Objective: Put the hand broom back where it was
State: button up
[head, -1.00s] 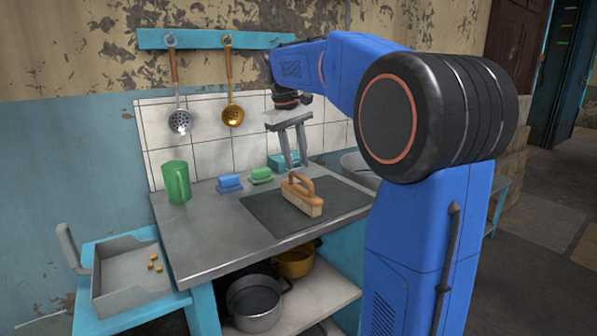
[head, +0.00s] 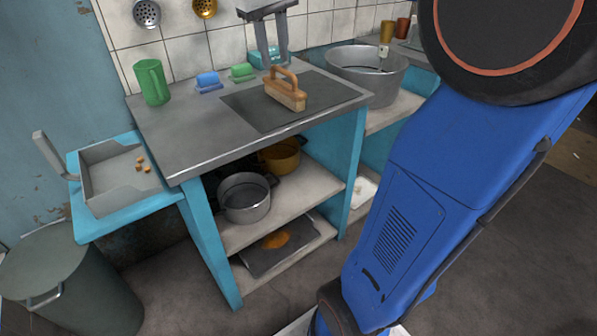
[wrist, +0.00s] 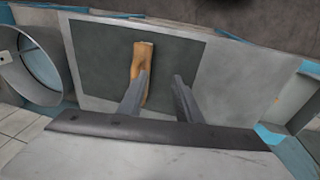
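The hand broom (head: 286,94), wooden with an arched handle, stands on the dark mat (head: 250,112) on the metal counter. My gripper (head: 274,60) is above and just behind it in the head view, fingers pointing down and apart. In the wrist view the broom (wrist: 139,72) lies beyond my gripper (wrist: 162,82), in line with the left finger, which covers part of it. The two fingers are spread with nothing between them. Whether a fingertip touches the broom, I cannot tell.
A green mug (head: 153,83), a blue block (head: 208,80) and a green block (head: 242,71) stand behind the mat. A large metal pot (head: 362,80) is at right. A grey dustpan (head: 118,178) holding small brown bits is at left. A bin (head: 75,285) stands lower left.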

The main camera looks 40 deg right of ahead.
jog(key=s+a+f+t+y, duration=0.1)
jog(key=s+a+f, duration=0.3)
jog(key=s+f, duration=0.7)
jog(key=s+a+f+t, duration=0.2)
jog(key=s+a+f, duration=0.3)
jog(key=s+f, duration=0.6)
jog(key=shift+s+t+y, duration=0.3)
jog(key=shift+s+y, duration=0.1)
jog(key=shift+s, duration=0.2)
jog(key=shift+a, duration=0.2)
